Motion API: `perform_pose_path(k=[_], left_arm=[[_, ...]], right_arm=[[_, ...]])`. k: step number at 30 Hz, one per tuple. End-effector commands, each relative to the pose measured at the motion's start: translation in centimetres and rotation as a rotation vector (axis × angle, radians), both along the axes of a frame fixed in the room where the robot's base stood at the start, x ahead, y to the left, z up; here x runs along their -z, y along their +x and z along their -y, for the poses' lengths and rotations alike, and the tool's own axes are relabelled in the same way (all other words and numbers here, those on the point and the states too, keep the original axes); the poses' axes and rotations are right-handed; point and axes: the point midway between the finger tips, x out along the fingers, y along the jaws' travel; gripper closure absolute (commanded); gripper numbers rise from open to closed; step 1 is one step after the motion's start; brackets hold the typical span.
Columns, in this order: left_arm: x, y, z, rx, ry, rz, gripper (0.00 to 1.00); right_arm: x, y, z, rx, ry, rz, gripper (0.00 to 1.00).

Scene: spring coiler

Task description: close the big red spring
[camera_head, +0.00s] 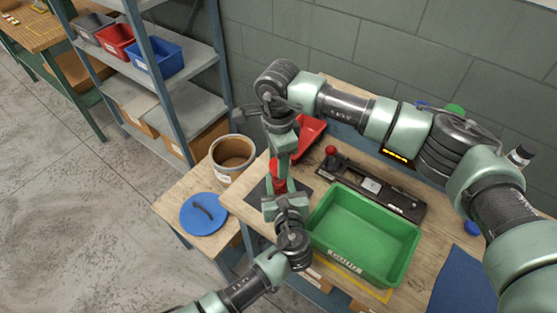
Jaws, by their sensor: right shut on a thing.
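Part of a red object (278,184), which looks like the big red spring, shows above a dark mat on the wooden table. Its coils are too small and covered to make out. My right gripper (281,160) reaches down from above and is shut on the top of this red object. My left gripper (272,203) comes up from the front and is close beside its lower part. Its fingers are largely hidden by its own wrist, so I cannot tell whether it touches the object.
A green bin (324,247) stands right of my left wrist. Behind it lies a black device (408,207) with a red knob (331,152). A red tray (318,126) is behind my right gripper. At left are a bucket (229,181) and blue disc (190,222); shelves stand farther back.

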Motion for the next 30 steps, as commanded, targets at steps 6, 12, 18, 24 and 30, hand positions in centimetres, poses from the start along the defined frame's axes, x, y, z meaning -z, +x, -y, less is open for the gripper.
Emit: perform_pose_path(k=[6,12,18,24,30], left_arm=[[0.0,0.0,0.0,0.000,0.000,-0.001,1.00],[0.1,0.0,0.0,0.000,0.000,-0.001,1.00],[0.1,0.0,0.0,0.000,0.000,-0.001,1.00],[0.1,0.0,0.0,0.000,0.000,-0.001,1.00],[0.1,-0.1,0.0,0.000,0.000,-0.002,1.00]], right_arm=[[1.3,0.0,0.0,-0.001,0.000,0.002,0.94],[1.2,0.0,0.0,-0.001,-0.001,0.001,0.94],[1.3,0.0,0.0,0.000,-0.001,0.001,0.94],[2.2,0.0,0.0,0.001,-0.001,-0.001,0.94],[3.1,-0.1,0.0,0.000,-0.001,0.000,0.94]])
